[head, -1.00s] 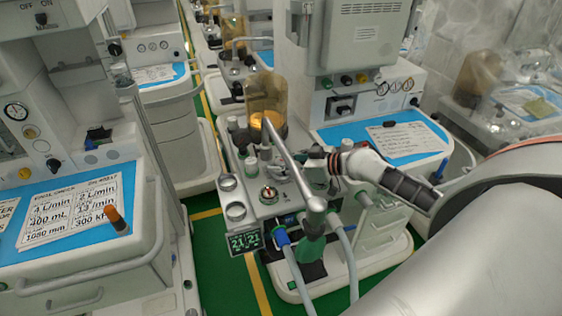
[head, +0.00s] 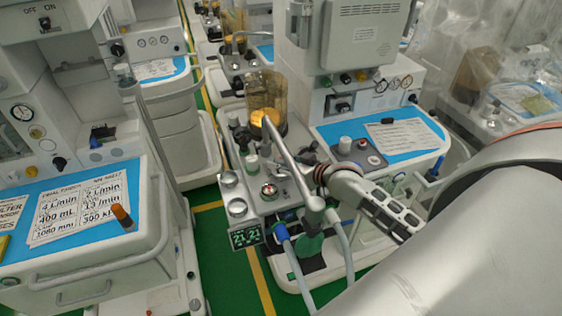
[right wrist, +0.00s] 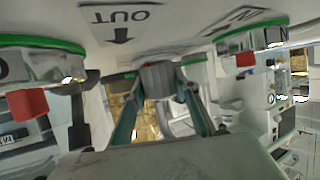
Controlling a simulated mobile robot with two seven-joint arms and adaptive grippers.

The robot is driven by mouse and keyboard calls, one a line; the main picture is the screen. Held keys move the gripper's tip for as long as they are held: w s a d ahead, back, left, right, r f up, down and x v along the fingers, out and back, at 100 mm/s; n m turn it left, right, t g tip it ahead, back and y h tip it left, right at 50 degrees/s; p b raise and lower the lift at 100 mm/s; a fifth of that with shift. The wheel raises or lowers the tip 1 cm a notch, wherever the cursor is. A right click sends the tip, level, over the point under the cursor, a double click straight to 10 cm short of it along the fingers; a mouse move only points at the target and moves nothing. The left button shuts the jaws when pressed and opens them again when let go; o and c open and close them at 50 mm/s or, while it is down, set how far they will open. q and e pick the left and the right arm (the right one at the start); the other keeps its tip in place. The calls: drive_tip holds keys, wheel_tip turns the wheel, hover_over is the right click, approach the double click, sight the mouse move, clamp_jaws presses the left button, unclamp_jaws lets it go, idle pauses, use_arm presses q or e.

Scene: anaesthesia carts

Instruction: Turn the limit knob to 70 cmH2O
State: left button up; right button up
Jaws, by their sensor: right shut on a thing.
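My right gripper (head: 318,174) is at the right side of the breathing-circuit block (head: 262,207), beside the slanting grey pipe (head: 289,157). In the right wrist view my gripper's two fingers (right wrist: 160,92) are shut on a grey ribbed knob (right wrist: 158,77), which appears to be the limit knob. The knob lies between the fingertips. In the head view, the knob is hidden by the gripper and pipe. No scale or pointer on it is readable, so its setting cannot be told. My left gripper is not in view.
Green-ringed ports (right wrist: 40,43) flank the fingers, beneath an "OUT" label (right wrist: 120,14). A blue-collared hose (head: 281,232) and a green bag neck (head: 310,241) hang in front. A clear canister (head: 266,100) stands behind. A neighbouring cart (head: 105,230) is at left.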

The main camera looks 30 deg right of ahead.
idle(0.3)
drive_tip(key=o, duration=1.1)
drive_tip(key=shift+s+d, duration=0.1)
drive_tip(key=shift+s, duration=0.15)
drive_tip(key=v, duration=1.1)
drive_tip(key=shift+s+r, duration=0.25)
drive_tip(key=shift+r, duration=0.05)
